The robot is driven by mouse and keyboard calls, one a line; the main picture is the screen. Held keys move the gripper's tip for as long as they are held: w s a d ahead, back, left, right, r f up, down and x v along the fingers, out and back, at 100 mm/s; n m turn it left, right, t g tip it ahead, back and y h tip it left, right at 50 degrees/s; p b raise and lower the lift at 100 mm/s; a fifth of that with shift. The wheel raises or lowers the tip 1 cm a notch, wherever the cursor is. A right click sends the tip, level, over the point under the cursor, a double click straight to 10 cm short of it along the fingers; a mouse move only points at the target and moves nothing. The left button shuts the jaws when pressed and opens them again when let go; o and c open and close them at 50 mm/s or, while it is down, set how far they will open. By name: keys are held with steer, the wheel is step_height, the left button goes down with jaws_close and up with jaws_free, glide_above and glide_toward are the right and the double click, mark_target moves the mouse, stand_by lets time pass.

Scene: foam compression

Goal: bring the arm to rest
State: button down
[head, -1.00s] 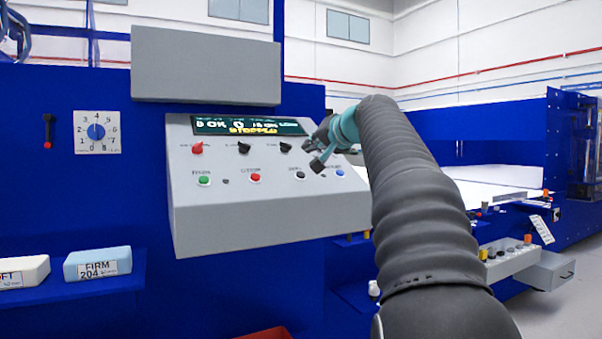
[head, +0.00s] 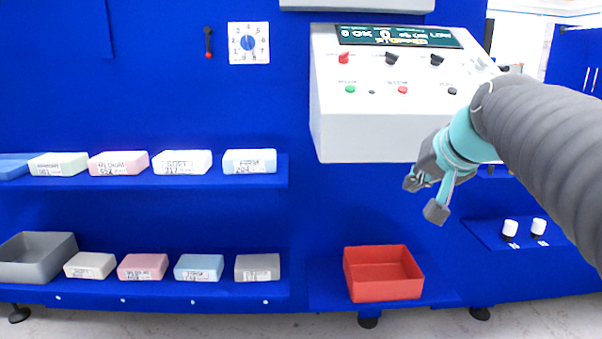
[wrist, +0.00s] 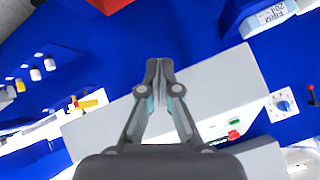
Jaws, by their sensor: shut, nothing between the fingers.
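My gripper (head: 428,196) hangs below and in front of the right part of the grey control panel (head: 350,135) in the head view, at the end of my arm coming in from the right. In the wrist view my gripper (wrist: 158,68) has its fingertips together with nothing between them. It is apart from the shelves and the red bin. The panel also shows behind the fingers in the wrist view (wrist: 100,128). Its display (head: 398,36) is lit, and my arm hides the panel's lower right part.
Several foam blocks stand on the upper shelf (head: 235,180) and the lower shelf (head: 215,289), with a grey bin (head: 40,262) at lower left. A red bin (head: 388,288) sits below the panel. A dial (head: 248,43) is on the blue wall. White knobs (head: 510,229) stand at right.

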steer(key=s+a+f+n+g, duration=0.2)
steer(key=s+f, duration=0.8)
steer(key=f, duration=0.1)
steer(key=s+a+f+n+g+h, duration=0.1)
steer(key=s+a+f+n+g, duration=0.1)
steer(key=s+f, duration=0.8)
step_height(320, 180, down, 2)
steer(key=shift+f+h, duration=0.1)
steer(key=shift+h, duration=0.2)
steer(key=shift+s, duration=0.1)
